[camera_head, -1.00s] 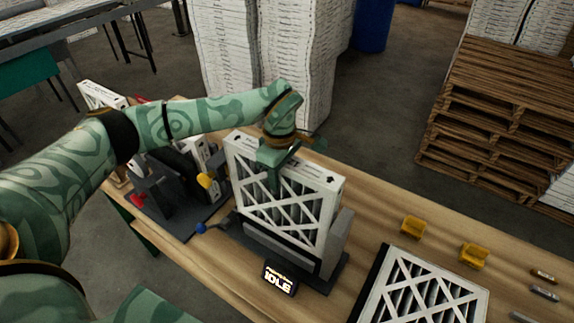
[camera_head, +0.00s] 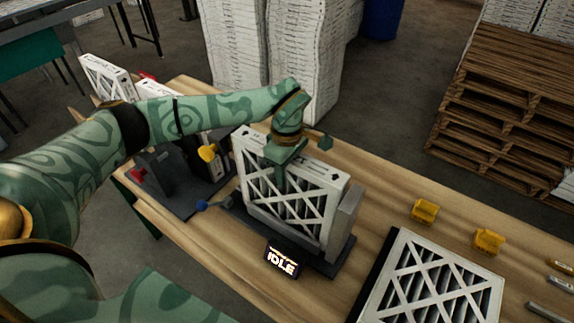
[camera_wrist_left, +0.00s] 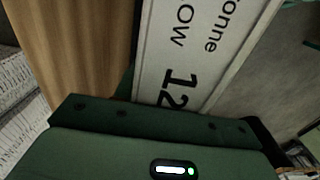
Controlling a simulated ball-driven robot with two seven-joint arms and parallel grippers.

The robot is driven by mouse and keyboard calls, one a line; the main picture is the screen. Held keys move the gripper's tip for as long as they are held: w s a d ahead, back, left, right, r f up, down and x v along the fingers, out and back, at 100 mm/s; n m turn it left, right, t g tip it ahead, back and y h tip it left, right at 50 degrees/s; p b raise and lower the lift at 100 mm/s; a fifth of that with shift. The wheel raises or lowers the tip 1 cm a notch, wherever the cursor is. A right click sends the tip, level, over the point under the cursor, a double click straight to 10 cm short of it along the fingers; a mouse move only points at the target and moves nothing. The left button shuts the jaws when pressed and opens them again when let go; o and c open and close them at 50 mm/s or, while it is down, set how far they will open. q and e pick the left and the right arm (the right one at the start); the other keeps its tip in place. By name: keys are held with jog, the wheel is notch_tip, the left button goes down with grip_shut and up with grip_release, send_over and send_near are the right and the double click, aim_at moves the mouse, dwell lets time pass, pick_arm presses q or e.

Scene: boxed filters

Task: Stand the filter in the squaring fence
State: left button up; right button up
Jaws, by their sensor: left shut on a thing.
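The filter (camera_head: 318,222), a white-framed pleated panel with a crossed lattice face, stands upright in the squaring fence (camera_head: 345,222), a dark base with a grey upright block at its right end. My left gripper (camera_head: 282,172) is shut on the filter's top edge from above. In the left wrist view the filter's printed white side (camera_wrist_left: 190,55) rises from between the jaws of my left gripper (camera_wrist_left: 165,108). Whether the filter's bottom touches the base is hard to tell. My right gripper is not in view.
A small display (camera_head: 283,262) reading IDLE stands in front of the fence. Another filter (camera_head: 430,285) lies flat at the right. Two yellow blocks (camera_head: 425,211) sit behind it. A dark fixture (camera_head: 178,180) with red and yellow handles stands left. Bare table lies right of the fence.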

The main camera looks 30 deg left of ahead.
pick_arm(q)
jog(key=shift+f, duration=0.3)
dwell(0.5)
jog(key=o, duration=1)
jog(key=shift+r, duration=0.1)
jog(key=shift+r+p, duration=3.1)
jog(key=shift+r, duration=0.35)
jog(key=o, duration=0.6)
jog(key=shift+f, duration=0.1)
jog(key=shift+c, duration=0.2)
